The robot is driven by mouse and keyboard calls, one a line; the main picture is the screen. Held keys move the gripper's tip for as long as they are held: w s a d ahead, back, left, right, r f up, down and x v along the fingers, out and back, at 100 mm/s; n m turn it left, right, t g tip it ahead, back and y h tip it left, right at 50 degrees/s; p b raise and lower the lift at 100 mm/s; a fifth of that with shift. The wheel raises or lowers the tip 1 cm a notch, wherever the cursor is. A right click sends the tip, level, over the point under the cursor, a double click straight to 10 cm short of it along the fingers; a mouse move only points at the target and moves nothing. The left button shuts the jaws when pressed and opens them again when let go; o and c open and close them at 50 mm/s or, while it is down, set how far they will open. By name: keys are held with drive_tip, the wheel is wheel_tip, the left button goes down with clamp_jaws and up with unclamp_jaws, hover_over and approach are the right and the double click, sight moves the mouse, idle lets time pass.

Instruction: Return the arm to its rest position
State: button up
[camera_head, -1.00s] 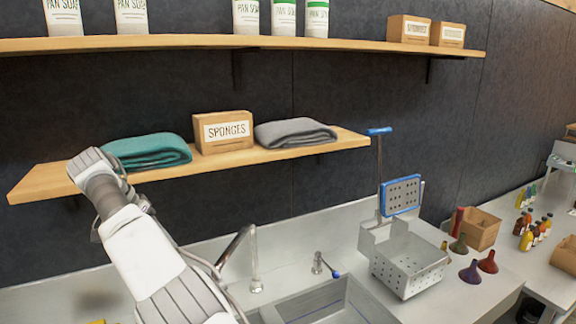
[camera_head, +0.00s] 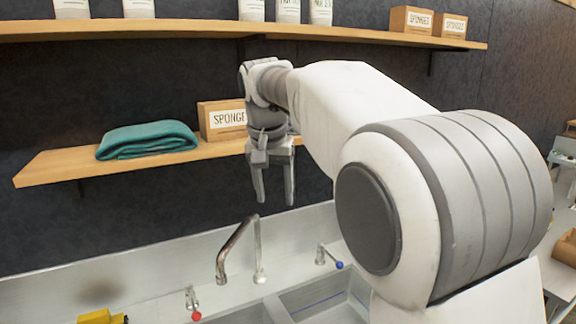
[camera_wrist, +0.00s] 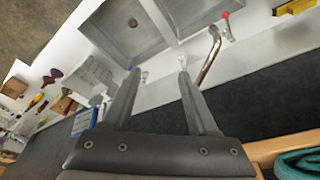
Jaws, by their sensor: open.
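My gripper (camera_head: 272,190) hangs in front of the lower shelf (camera_head: 60,168), fingers pointing down, above the sink counter. Its two fingers are apart and nothing is between them. In the wrist view my gripper (camera_wrist: 158,80) also shows open and empty, with the sink (camera_wrist: 120,30) and faucet (camera_wrist: 208,58) beyond the fingertips. My arm reaches across the right half of the head view and hides much of the counter there.
The lower shelf holds a teal towel (camera_head: 148,139) and a sponges box (camera_head: 220,120), partly hidden by my gripper. The upper shelf (camera_head: 200,27) runs above. The faucet (camera_head: 240,250) rises below my gripper. A yellow object (camera_head: 100,317) lies at the front left.

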drive_tip(key=s+d+f+n+t+y+b, duration=0.1)
drive_tip(key=s+d+f+b, duration=0.15)
drive_tip(key=s+d, duration=1.05)
drive_tip(key=s+d+f+n+t+b, duration=0.1)
drive_tip(key=s+d+f, duration=0.2)
drive_tip(key=s+f, duration=0.8)
drive_tip(key=s, duration=0.3)
drive_tip(key=shift+s+d, duration=0.35)
